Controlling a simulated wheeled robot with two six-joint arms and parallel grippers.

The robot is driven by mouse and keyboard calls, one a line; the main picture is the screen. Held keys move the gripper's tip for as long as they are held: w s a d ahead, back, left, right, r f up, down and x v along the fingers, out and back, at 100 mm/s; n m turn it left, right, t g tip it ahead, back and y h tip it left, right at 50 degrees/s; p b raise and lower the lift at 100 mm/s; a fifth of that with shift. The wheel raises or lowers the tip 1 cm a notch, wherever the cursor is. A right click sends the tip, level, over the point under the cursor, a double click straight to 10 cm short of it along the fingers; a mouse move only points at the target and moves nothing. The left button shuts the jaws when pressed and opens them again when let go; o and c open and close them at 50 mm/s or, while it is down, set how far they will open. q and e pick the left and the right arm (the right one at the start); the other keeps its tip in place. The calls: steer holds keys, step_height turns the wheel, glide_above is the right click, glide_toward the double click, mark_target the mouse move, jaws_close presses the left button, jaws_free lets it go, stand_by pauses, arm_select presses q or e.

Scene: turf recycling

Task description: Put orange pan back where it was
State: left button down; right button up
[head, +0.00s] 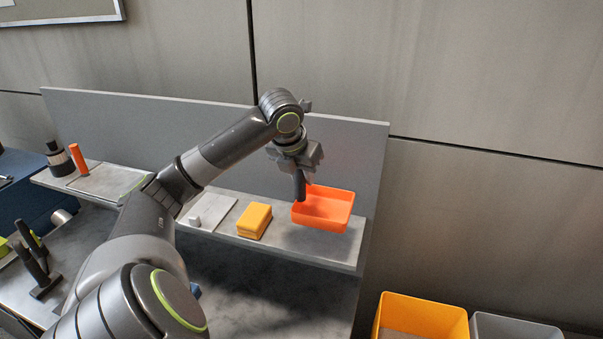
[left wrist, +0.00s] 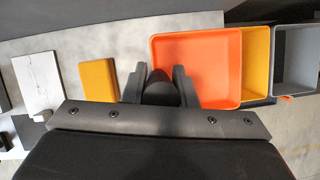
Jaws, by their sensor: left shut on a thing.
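The orange pan (head: 325,209) is a shallow open tray at the right end of the grey shelf (head: 283,246). It looks empty, and shadow falls on the shelf beneath it. I cannot tell whether it touches the shelf. It also shows in the left wrist view (left wrist: 200,72), just right of the fingers. My left gripper (head: 300,184) points down at the pan's left side. In the left wrist view its fingers (left wrist: 159,88) are shut around a dark rounded piece, which looks like the pan's handle. My right gripper is out of view.
A yellow block (head: 254,221) and a pale plate (head: 207,211) lie on the shelf left of the pan. A grey back panel (head: 345,155) stands behind. A yellow bin (head: 425,308) and a grey bin (head: 515,326) stand lower right. An orange cylinder (head: 77,160) is far left.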

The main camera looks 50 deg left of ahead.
mark_target(301, 203)
arm_select(q)
steer(key=shift+f+b, duration=1.25)
steer(key=shift+f, duration=1.7)
steer(key=shift+f+b, duration=0.3)
steer(key=shift+f, duration=0.65)
steer(key=shift+f, duration=0.3)
steer(key=c, duration=0.8)
jaws_free()
steer(key=shift+o, duration=0.2)
